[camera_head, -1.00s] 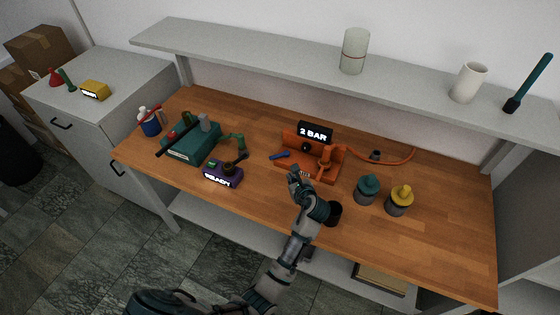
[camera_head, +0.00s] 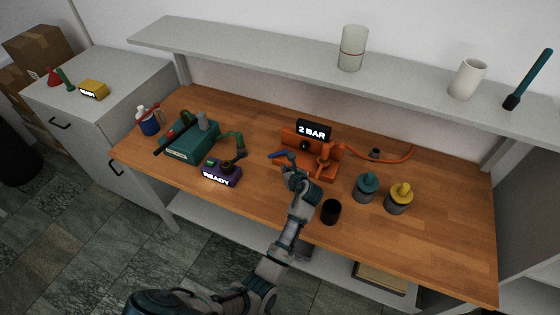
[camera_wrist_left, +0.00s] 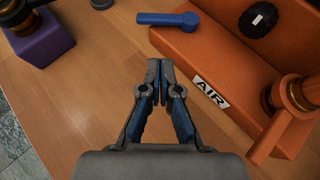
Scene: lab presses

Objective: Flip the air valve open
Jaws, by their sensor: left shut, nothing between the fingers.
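The orange air press (camera_head: 312,168) stands on the wooden bench with a sign reading 2 BAR above it. Its AIR label (camera_wrist_left: 211,92) shows in the left wrist view. The blue valve lever (camera_head: 279,155) sticks out to the left from the press's left side. In the left wrist view the lever (camera_wrist_left: 168,19) lies roughly level across the top, its round end by the orange body. My left gripper (camera_head: 288,170) is shut and empty, just in front of the lever. In the left wrist view its fingertips (camera_wrist_left: 160,68) are below the lever with a gap of bench between. My right gripper is out of view.
A purple box (camera_head: 221,176) reading READY and a teal machine (camera_head: 190,143) stand to the left. A black cup (camera_head: 330,212), a teal-topped pot (camera_head: 366,187) and a yellow-topped pot (camera_head: 399,199) stand to the right. An orange hose (camera_head: 400,158) runs behind them.

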